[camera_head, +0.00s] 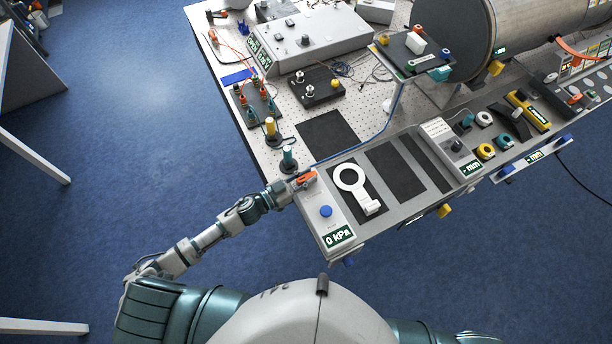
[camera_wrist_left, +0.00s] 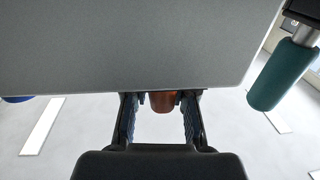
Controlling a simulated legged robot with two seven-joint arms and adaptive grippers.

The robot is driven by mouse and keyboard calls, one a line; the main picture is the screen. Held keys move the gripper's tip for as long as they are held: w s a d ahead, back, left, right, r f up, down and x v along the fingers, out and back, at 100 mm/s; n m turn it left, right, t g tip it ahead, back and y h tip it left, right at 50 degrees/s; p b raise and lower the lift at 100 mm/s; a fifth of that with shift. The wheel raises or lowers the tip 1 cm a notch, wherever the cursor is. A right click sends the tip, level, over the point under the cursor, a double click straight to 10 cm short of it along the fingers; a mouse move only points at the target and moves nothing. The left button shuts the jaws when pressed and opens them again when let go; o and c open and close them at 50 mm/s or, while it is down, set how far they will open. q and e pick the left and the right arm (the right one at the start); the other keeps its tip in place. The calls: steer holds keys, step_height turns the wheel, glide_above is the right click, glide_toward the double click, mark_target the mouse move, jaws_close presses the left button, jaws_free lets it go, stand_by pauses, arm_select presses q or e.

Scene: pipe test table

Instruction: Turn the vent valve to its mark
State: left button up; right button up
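The vent valve's orange handle (camera_head: 306,179) is at the back left corner of the grey box (camera_head: 312,207) with the "0 kPa" display (camera_head: 338,237). My left gripper (camera_head: 290,190) is at that corner, close beside the handle. In the left wrist view, the fingers (camera_wrist_left: 160,120) stand apart on either side of an orange-red rounded end (camera_wrist_left: 162,101), with a gap on both sides. The grey box (camera_wrist_left: 130,45) fills the top of that view and hides the rest of the handle. I cannot make out the valve's mark. My right gripper is out of view.
A blue button (camera_head: 326,211) is on the same box. A teal-topped post (camera_head: 288,158) stands just behind it and shows in the left wrist view (camera_wrist_left: 283,75). A white ring-shaped tool (camera_head: 352,182) lies to the right. Open blue floor lies left of the table.

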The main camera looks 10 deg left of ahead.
arm_select(q)
jaws_close()
steer(key=shift+n+t+y, duration=0.3)
steer(key=shift+t, duration=0.1)
steer(key=shift+r+n+t+y+p, duration=0.1)
steer(key=shift+n+t+y+p, duration=0.25)
steer(key=shift+n+t+y, duration=0.35)
steer(key=n+t+y, duration=0.2)
steer(key=y, duration=0.1)
steer(key=shift+y, duration=0.3)
steer(key=shift+n+t+y+b, duration=0.4)
steer(key=shift+n+y, duration=0.5)
steer(key=shift+y, duration=0.3)
steer(key=o, duration=0.7)
jaws_free()
steer(key=shift+o, duration=0.8)
